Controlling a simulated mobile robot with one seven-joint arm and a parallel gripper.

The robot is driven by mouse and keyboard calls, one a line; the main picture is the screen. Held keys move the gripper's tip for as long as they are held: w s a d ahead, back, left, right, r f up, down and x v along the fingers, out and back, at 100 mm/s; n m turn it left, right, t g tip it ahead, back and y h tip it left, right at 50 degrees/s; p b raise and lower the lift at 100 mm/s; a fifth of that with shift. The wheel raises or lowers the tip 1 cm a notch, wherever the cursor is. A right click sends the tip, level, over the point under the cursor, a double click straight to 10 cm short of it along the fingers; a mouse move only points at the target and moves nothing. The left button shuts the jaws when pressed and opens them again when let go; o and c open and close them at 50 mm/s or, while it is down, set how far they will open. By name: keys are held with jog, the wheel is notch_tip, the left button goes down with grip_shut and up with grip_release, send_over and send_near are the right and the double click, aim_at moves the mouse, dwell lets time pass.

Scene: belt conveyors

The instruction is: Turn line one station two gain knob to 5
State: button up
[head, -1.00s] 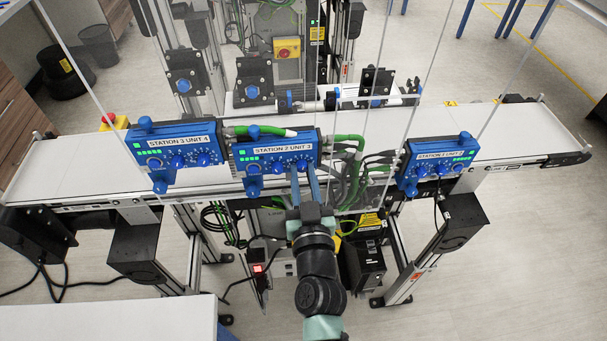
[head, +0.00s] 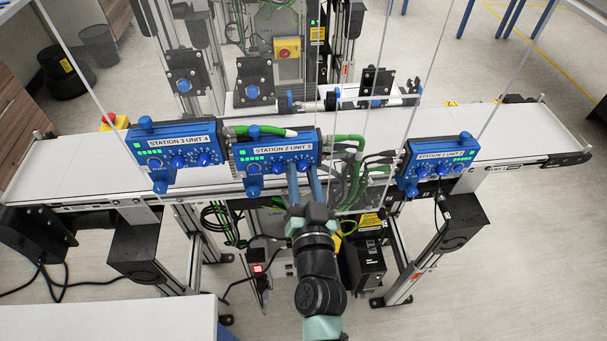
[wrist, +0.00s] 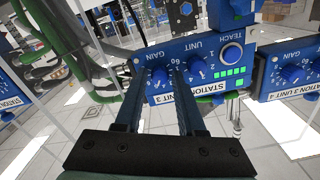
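The station two panel (head: 277,158) is a blue box labelled "STATION 2 UNIT 3", in the middle of the head view. In the wrist view the same panel (wrist: 213,90) is upside down, with a round teach button, a blue unit knob (wrist: 196,68) and a blue gain knob (wrist: 160,76). My gripper (head: 303,168) is at the panel's right end. In the wrist view my gripper (wrist: 163,72) has its two blue fingers apart, one on either side of the gain knob. Contact with the knob cannot be made out. The gain pointer is partly hidden, so its setting is unreadable.
Another blue panel (head: 177,156), labelled station 3 unit 4, stands close to the left. A third panel (head: 437,165) stands to the right. Green and dark cables (head: 347,165) run just right of the middle panel.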

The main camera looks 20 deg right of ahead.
jog(key=shift+o, duration=1.1)
jog(key=shift+s, duration=0.15)
jog(key=b+v, duration=0.2)
jog(key=v, duration=1)
jog(key=shift+s+b, duration=0.35)
jog(key=shift+b, duration=0.05)
jog(key=shift+a, duration=0.15)
jog(key=w+a+r+n+t+y, duration=0.1)
jog(key=w+a+r+n+t, duration=0.15)
jog(key=r, duration=0.55)
jog(key=w+a+r+n+t+y, duration=0.1)
jog(key=w+a+r, duration=0.15)
jog(key=r, duration=0.45)
jog(key=w+a+r+n+t+y, duration=0.1)
jog(key=w+r, duration=0.3)
jog(key=r, duration=0.4)
jog(key=s+a+r+n+t, duration=0.1)
jog(key=s+a+r, duration=0.1)
jog(key=r, duration=0.7)
jog(key=s+a+r+t+y, duration=0.1)
jog(key=s+a+r+t, duration=0.1)
jog(key=r, duration=0.7)
jog(key=s+a+r+n+t+y, duration=0.1)
jog(key=s+r, duration=0.3)
jog(key=r, duration=0.5)
jog(key=shift+s+a+n+t, duration=0.25)
jog(key=shift+a+n+t, duration=0.1)
jog(key=shift+a+t, duration=0.4)
